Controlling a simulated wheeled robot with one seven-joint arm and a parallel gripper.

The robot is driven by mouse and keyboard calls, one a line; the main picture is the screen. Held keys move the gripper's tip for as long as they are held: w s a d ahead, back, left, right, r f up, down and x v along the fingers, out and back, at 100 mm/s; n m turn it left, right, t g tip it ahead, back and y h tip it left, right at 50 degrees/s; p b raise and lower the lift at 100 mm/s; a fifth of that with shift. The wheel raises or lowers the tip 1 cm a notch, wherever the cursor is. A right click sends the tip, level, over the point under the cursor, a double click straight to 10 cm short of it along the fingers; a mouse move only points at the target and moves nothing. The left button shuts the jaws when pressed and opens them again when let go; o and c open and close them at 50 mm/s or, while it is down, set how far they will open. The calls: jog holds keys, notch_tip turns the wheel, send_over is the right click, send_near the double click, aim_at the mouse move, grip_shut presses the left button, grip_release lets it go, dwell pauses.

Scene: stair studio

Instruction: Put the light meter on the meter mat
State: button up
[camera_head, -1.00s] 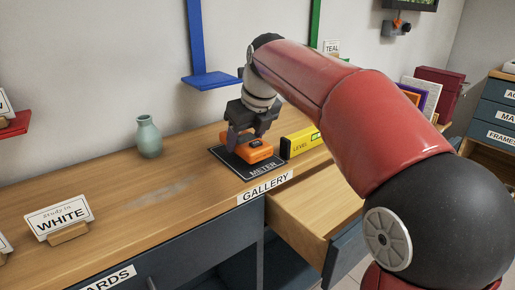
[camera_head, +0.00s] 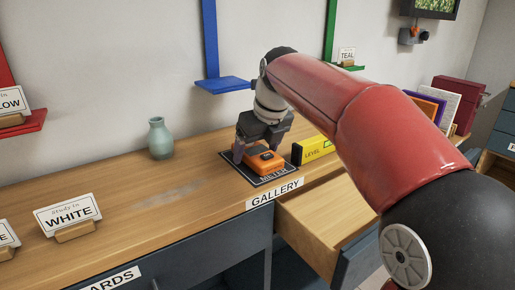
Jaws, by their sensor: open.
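The orange light meter (camera_head: 263,161) lies on the dark meter mat (camera_head: 281,178), which is labelled METER, on the wooden counter. My gripper (camera_head: 259,152) is just above and around the meter, its fingers open on either side of it. The meter seems to rest on the mat. Whether the fingers touch it cannot be told. The far part of the mat is partly hidden behind the meter and gripper.
A yellow level (camera_head: 315,150) stands right beside the mat, partly behind my arm. An open, empty-looking drawer (camera_head: 318,217) juts out below the GALLERY label (camera_head: 275,193). A teal vase (camera_head: 160,138) and a WHITE card (camera_head: 68,215) stand left. The counter between them is clear.

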jog(key=p+v, duration=0.2)
jog(key=v, duration=1)
